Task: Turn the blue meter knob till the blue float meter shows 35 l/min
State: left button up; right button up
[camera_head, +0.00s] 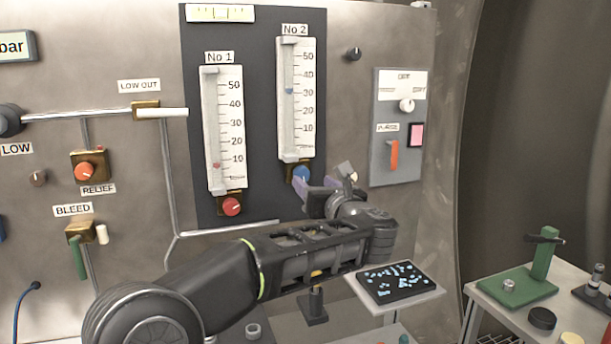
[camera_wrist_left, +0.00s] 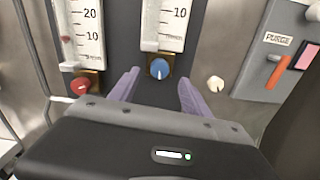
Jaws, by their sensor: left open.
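The blue meter knob (camera_head: 301,173) sits on a brass block below the No 2 float meter (camera_head: 296,100). The blue float (camera_head: 289,91) in that meter stands close to the 30 mark. My left gripper (camera_head: 328,194) is at the panel just below and right of the knob in the head view, partly hiding its surroundings. In the left wrist view the blue knob (camera_wrist_left: 159,68) lies ahead between the two open purple fingers (camera_wrist_left: 159,77), with clear space on both sides. The fingers do not appear to touch it. My right gripper is not in view.
The red knob (camera_head: 232,206) under the No 1 meter (camera_head: 223,130) is to the left. A pale knob (camera_wrist_left: 215,83) and the purge panel (camera_head: 398,130) with its orange lever are to the right. A tablet (camera_head: 396,282) lies below my arm.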

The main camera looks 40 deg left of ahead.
aim_at(303, 174)
pick_arm(q)
jog(key=p+x, duration=0.1)
jog(key=x, duration=0.5)
jog(key=shift+w+a, duration=0.15)
jog(key=shift+a, duration=0.05)
jog(key=shift+c, duration=0.2)
grip_shut()
